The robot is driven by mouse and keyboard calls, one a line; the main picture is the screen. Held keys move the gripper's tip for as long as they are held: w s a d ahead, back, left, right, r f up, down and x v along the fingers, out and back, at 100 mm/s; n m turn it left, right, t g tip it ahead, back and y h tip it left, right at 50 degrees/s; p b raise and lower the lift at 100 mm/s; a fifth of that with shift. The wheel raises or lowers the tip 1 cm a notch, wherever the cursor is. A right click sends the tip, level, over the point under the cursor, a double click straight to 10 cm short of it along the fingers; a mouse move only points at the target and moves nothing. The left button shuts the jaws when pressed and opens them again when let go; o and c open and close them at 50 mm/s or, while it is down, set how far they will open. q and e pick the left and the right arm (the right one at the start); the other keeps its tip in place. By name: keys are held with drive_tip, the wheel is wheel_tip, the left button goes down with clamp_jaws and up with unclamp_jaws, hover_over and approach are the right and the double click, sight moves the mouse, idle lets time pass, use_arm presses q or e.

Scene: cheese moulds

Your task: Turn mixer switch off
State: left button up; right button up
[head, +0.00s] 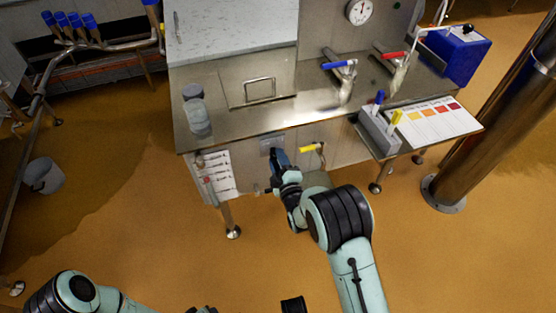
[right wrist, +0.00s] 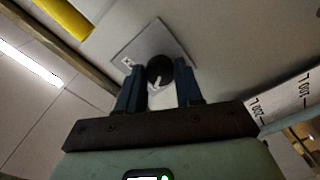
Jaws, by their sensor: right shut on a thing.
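The mixer switch is a round black knob (right wrist: 160,70) with a pale pointer, on a square grey plate (right wrist: 133,50) in the right wrist view. In the head view its plate (head: 270,143) sits on the front of the steel bench, and my gripper hides the knob. My right gripper (right wrist: 160,84) is shut on the knob, with one blue-dark finger on each side. It also shows in the head view (head: 277,157), reaching up to the bench front. My left arm is at the bottom left; dark parts at the bottom edge do not show its jaws clearly.
A yellow-handled valve (head: 312,147) is just right of the switch. A printed sheet (head: 216,173) hangs on the bench front to the left. A side shelf holds a colour chart (head: 430,118). The floor in front is clear.

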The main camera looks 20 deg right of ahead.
drive_tip(key=o, duration=1)
drive_tip(key=shift+o, duration=0.2)
drive_tip(key=shift+s, duration=0.15)
use_arm(q)
drive_tip(key=s, duration=0.1)
drive_tip(key=s+d+r+p, duration=0.1)
drive_tip(key=s+r+g, duration=0.1)
drive_tip(key=shift+d+h+p, duration=0.25)
drive_tip(key=shift+h+p, duration=0.05)
drive_tip(key=shift+p, duration=0.1)
use_arm(e)
drive_tip(key=s, duration=1.3)
drive_tip(key=shift+d, duration=0.25)
